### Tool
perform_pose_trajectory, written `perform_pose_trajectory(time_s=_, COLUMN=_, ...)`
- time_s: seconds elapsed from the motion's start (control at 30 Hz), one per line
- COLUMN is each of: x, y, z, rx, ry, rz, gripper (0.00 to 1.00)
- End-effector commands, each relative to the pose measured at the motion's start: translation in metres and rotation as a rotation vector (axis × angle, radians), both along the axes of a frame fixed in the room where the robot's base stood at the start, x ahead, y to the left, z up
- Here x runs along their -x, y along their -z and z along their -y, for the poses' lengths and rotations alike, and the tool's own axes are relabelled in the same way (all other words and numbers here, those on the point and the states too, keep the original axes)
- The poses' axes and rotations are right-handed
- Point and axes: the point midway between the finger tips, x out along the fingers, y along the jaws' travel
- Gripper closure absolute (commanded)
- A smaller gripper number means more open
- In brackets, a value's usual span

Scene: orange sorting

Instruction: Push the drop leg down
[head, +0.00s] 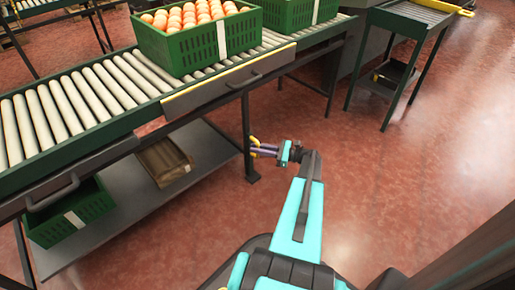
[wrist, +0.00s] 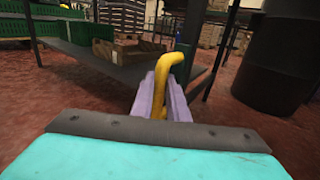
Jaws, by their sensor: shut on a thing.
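My gripper (head: 263,150), with purple fingers, reaches left below the roller conveyor's front edge. It is shut on a yellow bent handle (head: 254,140), close beside a dark upright leg (head: 247,125) with a foot on the floor. In the wrist view the yellow handle (wrist: 172,68) rises between the two purple fingers (wrist: 160,100) and bends over to the right at its top. The fingers hide its lower part. I cannot tell how the handle joins the leg.
The roller conveyor (head: 70,140) carries a green crate (head: 200,50) of oranges. A side table (head: 415,15) stands at the back right. Red floor (head: 400,190) is clear at right.

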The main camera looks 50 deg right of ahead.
Motion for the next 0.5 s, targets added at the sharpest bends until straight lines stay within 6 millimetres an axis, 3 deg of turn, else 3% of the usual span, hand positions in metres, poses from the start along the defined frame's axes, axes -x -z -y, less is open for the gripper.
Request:
perform_pose_trajectory(time_s=0.03, x=0.0011, y=0.0069, z=0.0004, rx=0.003, ry=0.002, rz=-0.012, gripper=0.81)
perform_pose_trajectory(time_s=0.5, x=0.0045, y=0.0029, z=0.0026, rx=0.001, ry=0.001, rz=-0.006, gripper=0.78)
